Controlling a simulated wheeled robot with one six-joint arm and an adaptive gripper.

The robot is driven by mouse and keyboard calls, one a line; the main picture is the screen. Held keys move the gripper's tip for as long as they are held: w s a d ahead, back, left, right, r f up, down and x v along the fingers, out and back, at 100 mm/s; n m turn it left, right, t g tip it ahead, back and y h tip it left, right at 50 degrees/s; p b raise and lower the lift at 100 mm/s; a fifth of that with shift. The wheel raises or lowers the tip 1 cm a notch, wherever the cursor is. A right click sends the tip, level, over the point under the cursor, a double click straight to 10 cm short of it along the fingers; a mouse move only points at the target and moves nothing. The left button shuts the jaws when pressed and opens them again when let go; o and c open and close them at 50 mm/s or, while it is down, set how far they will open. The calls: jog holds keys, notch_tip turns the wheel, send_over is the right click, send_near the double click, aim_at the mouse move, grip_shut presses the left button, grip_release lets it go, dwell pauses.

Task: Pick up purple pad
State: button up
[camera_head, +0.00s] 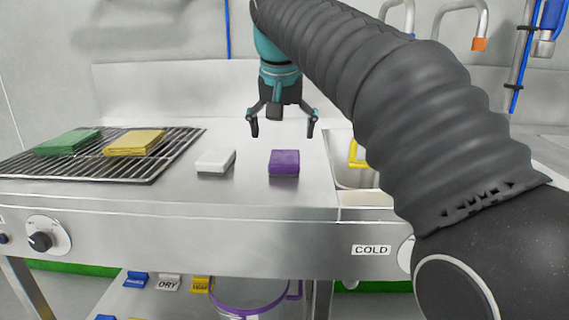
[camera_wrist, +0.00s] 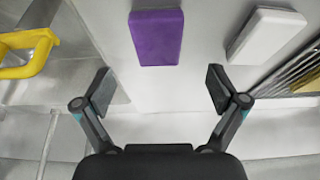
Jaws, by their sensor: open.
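The purple pad (camera_head: 284,163) lies flat on the steel counter (camera_head: 240,190), near its front edge. It also shows in the wrist view (camera_wrist: 157,37) at the top centre, ahead of the fingertips and roughly between their lines. My gripper (camera_head: 282,128) is open and empty above the counter, apart from the pad and behind it in the head view. Both fingers (camera_wrist: 158,90) show in the wrist view, spread wide with nothing between them. No part of the pad's top appears covered.
A white pad (camera_head: 215,162) lies left of the purple one. A wire rack (camera_head: 90,170) at left holds a green pad (camera_head: 68,142) and a yellow pad (camera_head: 135,143). A sink (camera_head: 346,165) with a yellow-handled item (camera_head: 357,155) lies to the right. A back wall panel rises behind.

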aim_at(284, 156)
jog(key=shift+b+x, duration=0.5)
jog(key=shift+x, duration=2.95)
jog(key=shift+s+d, duration=0.1)
jog(key=shift+d, duration=0.05)
jog(key=c, duration=1.3)
jog(key=shift+o, duration=0.2)
jog(key=shift+r, duration=0.1)
jog(key=shift+r, duration=0.4)
jog(key=r, duration=0.1)
jog(key=r+p, duration=0.1)
jog(key=r, duration=0.2)
jog(key=shift+d, duration=0.3)
jog(key=w+d+r, duration=0.4)
jog(key=d+r, duration=0.2)
jog(key=d, duration=0.4)
jog(key=shift+w, duration=0.25)
jog(key=shift+d, duration=0.1)
